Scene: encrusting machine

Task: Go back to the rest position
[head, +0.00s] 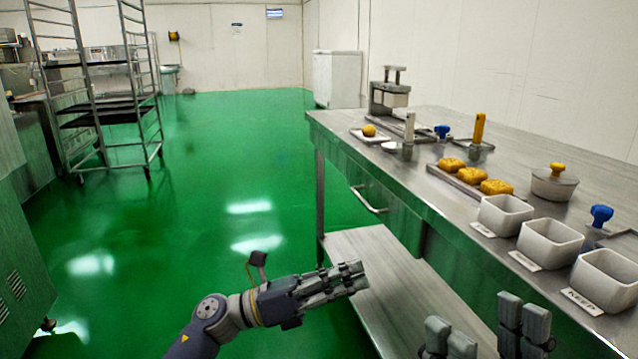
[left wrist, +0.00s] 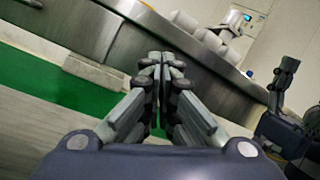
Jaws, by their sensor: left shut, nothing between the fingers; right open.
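My left gripper (head: 352,275) is shut and empty, in front of the steel table and above its lower shelf (head: 385,280). In the left wrist view its fingertips (left wrist: 162,62) meet. My right gripper (head: 483,322) is open at the bottom of the head view, its fingers apart, close to the table's front edge, with nothing seen between them. It also shows in part at the right of the left wrist view (left wrist: 285,85). Neither gripper appears to touch the table. The rest of my right arm is hidden in the head view.
The steel table (head: 400,188) stands on the right. Three white bins (head: 548,243) line its front edge. Yellow pieces lie on a tray (head: 455,178), near a lidded pot (head: 554,190) and a small press (head: 388,98). A wheeled rack (head: 125,115) stands left. The green floor (head: 230,160) between is clear.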

